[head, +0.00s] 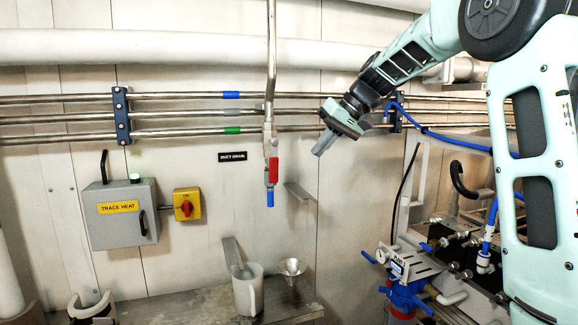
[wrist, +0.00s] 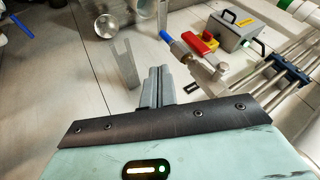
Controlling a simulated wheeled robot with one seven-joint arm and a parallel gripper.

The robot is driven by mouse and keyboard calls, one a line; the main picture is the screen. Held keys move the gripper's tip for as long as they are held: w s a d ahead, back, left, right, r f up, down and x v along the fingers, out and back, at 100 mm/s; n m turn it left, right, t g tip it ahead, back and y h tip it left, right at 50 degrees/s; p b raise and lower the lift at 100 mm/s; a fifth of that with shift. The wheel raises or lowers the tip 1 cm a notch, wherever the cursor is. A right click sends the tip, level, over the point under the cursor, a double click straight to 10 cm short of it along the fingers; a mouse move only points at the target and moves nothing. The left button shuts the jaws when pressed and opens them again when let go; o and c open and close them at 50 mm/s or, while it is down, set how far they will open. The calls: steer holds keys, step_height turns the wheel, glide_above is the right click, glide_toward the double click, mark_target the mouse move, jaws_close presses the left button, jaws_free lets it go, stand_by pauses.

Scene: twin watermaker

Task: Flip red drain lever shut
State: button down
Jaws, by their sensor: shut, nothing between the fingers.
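The red drain lever (head: 273,169) is on the valve of a vertical drain pipe (head: 271,60) in the middle of the head view. It points down, along the pipe, above the blue outlet tip (head: 270,199). In the wrist view the red lever (wrist: 198,44) shows right of the fingers, beside the blue tip (wrist: 165,37). My gripper (head: 321,147) is shut and empty, to the right of the lever and apart from it. Its fingers also show in the wrist view (wrist: 158,80).
A grey TRACE HEAT box (head: 122,215) and a yellow switch with a red knob (head: 187,204) are left of the lever. Horizontal pipes (head: 190,114) run behind the valve. A jug (head: 248,292) and a funnel (head: 291,268) stand below. A small metal bracket (head: 299,190) is right of the outlet.

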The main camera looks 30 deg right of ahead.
mark_target(274, 161)
steer(key=w+a+f+p, duration=0.4)
steer(key=a+f, duration=0.1)
steer(key=a, duration=0.1)
steer(key=shift+a+f, duration=0.25)
steer(key=shift+a, duration=0.1)
steer(key=shift+w, duration=0.1)
